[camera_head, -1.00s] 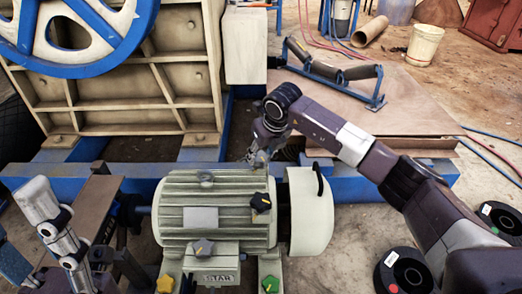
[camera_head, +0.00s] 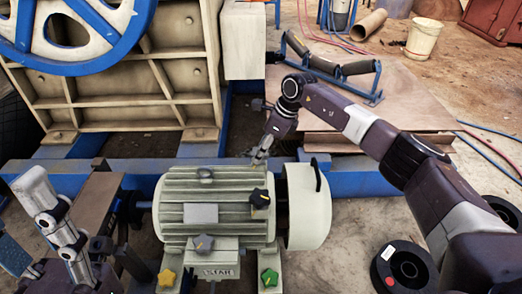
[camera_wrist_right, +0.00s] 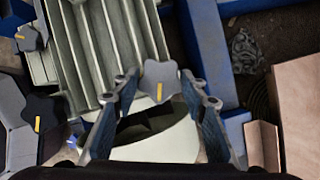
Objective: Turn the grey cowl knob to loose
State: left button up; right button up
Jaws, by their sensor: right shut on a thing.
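The grey cowl knob (camera_wrist_right: 160,82) has a lobed rim and a yellow pointer mark that points down in the right wrist view. It sits by the edge between the ribbed motor body and the pale rounded cowl (camera_head: 308,208). My right gripper (camera_head: 260,161) reaches down at the motor's far right corner. In the right wrist view its two fingers (camera_wrist_right: 160,92) stand on either side of the grey knob and are shut on it. In the head view the fingers hide this knob. My left gripper is not in view.
Other knobs stand near: a dark one (camera_head: 260,198) on the motor side, a grey-blue one (camera_head: 203,243) on the terminal box, a yellow one (camera_head: 166,277) and a green one (camera_head: 269,278) at the feet. A blue beam (camera_head: 360,184) runs behind the motor.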

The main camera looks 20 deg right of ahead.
jog(key=shift+n, duration=0.3)
jog(key=o, duration=1.2)
jog(key=shift+c, duration=0.2)
jog(key=v, duration=1.2)
jog(key=shift+w, duration=0.15)
